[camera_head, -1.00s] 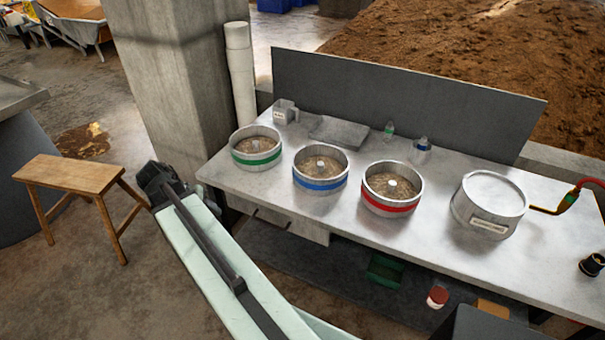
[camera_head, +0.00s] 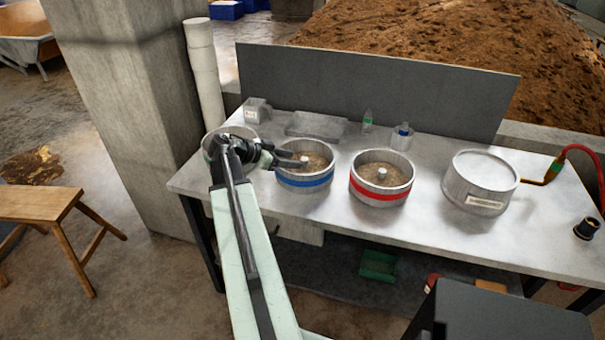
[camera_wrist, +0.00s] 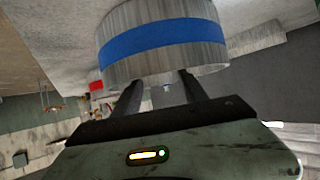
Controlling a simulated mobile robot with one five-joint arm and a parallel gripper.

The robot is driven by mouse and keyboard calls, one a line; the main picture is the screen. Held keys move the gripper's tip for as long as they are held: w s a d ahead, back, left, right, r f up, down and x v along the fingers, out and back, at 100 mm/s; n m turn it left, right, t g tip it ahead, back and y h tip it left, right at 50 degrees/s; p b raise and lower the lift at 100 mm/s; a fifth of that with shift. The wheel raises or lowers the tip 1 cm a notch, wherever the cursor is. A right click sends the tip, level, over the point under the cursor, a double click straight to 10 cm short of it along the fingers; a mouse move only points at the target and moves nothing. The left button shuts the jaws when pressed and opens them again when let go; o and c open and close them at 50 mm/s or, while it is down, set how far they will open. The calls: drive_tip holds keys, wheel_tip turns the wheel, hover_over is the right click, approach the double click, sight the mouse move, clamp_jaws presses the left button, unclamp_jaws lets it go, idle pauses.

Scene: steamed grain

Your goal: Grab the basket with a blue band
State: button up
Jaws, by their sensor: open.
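The basket with a blue band (camera_head: 306,180) is a round metal pan of brown grain with a small pale knob in its middle. It stands on the metal table, between the red-banded basket and my arm. My gripper (camera_head: 288,160) is open at its left side, with the fingertips by its rim in the head view. In the wrist view the blue-banded wall (camera_wrist: 165,40) fills the top middle, and my two open fingers (camera_wrist: 160,85) point toward it. I cannot tell whether they touch it.
The red-banded basket (camera_head: 382,178) stands close to the right. Another basket (camera_head: 212,142) is mostly hidden behind my arm at left. A lidded metal drum (camera_head: 480,182), a clear jug (camera_head: 256,110) and small bottles (camera_head: 402,136) share the table (camera_head: 420,235). A grey panel backs it.

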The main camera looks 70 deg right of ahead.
sight(301, 173)
drive_tip(key=b+x, duration=0.1)
drive_tip(key=x, duration=0.1)
drive_tip(key=b+x, duration=0.1)
drive_tip(key=x, duration=0.2)
drive_tip(key=shift+w+d+f, duration=0.2)
drive_tip(key=shift+w, duration=0.15)
drive_tip(key=shift+s+d, duration=0.15)
drive_tip(key=shift+r, duration=0.1)
clamp_jaws()
idle(0.8)
